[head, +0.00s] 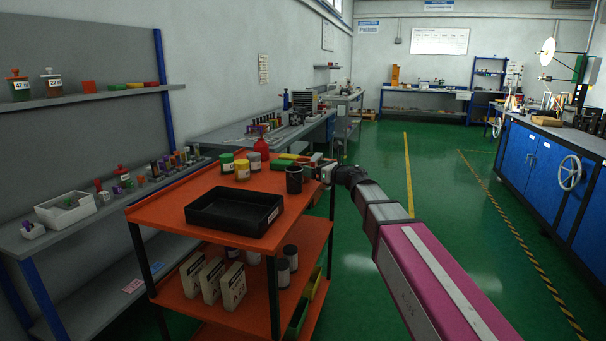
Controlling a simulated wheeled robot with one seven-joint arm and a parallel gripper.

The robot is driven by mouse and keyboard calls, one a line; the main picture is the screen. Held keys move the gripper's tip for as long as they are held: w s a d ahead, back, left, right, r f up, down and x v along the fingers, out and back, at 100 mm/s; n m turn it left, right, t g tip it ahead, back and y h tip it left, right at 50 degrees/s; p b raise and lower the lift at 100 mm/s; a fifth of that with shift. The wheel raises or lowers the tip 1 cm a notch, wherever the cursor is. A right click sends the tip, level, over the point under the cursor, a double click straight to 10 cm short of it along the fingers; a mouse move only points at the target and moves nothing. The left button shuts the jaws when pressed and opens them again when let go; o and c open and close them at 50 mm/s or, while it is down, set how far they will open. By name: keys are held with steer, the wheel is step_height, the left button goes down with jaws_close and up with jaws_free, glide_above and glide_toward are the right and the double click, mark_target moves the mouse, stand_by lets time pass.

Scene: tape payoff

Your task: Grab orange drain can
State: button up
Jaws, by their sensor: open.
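No can that is plainly an orange drain can stands out. On the orange cart (155,213) are a green-lidded can (227,163), a yellow-lidded can (242,171), a grey-lidded can (255,162), a red spouted can (261,148) and a black cup (294,181). A small orange container (89,87) sits on the upper left wall shelf. My gripper (322,171) is at the cart's far right corner, to the right of the black cup. It is open; its fingers are small here, and I cannot tell whether anything is between them.
A black tray (212,228) fills the cart's near top. White boxes (234,287) and several cans stand on its lower shelf. A grey bench (60,240) is at left and blue cabinets (526,160) at right. The green floor (450,215) between is clear.

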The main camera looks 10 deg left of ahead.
steer(key=x, duration=0.6)
steer(key=shift+s+f, duration=0.1)
steer(key=shift+f, duration=0.05)
steer(key=c, duration=1)
